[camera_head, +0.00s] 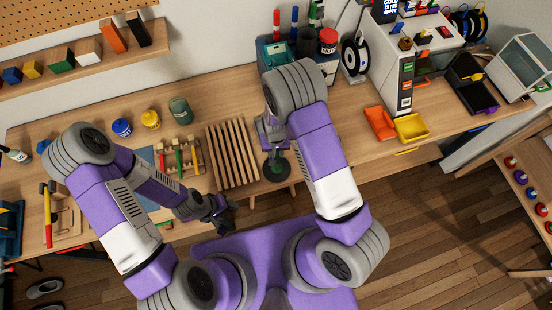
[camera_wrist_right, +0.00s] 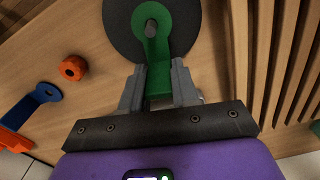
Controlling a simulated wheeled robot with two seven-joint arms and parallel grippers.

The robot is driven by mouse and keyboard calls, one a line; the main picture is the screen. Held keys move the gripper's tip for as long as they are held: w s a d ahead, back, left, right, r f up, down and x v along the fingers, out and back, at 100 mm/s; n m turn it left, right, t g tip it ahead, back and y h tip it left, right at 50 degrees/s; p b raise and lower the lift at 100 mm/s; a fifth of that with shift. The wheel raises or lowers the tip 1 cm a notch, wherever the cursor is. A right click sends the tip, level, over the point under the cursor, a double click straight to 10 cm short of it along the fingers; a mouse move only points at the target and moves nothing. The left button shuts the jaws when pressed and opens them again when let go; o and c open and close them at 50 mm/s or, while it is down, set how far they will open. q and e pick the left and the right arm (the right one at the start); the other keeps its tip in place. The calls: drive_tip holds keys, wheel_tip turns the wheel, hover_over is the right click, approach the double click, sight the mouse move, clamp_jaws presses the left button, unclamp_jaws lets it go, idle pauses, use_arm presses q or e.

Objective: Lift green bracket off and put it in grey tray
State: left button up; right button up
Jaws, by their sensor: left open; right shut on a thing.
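The green bracket (camera_wrist_right: 158,60) shows in the right wrist view, its rounded end around a grey peg (camera_wrist_right: 151,28) over a dark round disc (camera_wrist_right: 120,22). My right gripper (camera_wrist_right: 159,84) is shut on the bracket's straight arm. In the head view the green bracket (camera_head: 271,165) and the right gripper (camera_head: 268,145) are near the bench's front edge, partly hidden by my arm. I cannot tell whether the bracket is clear of the peg's base. My left gripper (camera_head: 222,212) is open and empty in front of the bench. I cannot make out a grey tray.
A slatted wooden rack (camera_head: 232,155) stands just left of the right gripper. An orange bin (camera_head: 379,123) and a yellow bin (camera_head: 411,128) are to the right. An orange ring (camera_wrist_right: 73,68) and a blue part (camera_wrist_right: 38,100) lie on the bench.

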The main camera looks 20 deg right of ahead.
clamp_jaws()
drive_tip(key=shift+r, duration=0.1)
wheel_tip(320, 180, up, 9)
drive_tip(key=shift+r, duration=0.15)
drive_tip(key=shift+r+p, duration=0.45)
drive_tip(key=shift+r, duration=0.15)
drive_tip(key=shift+r+p, duration=1.7)
drive_tip(key=shift+r, duration=0.25)
drive_tip(key=shift+f, duration=0.1)
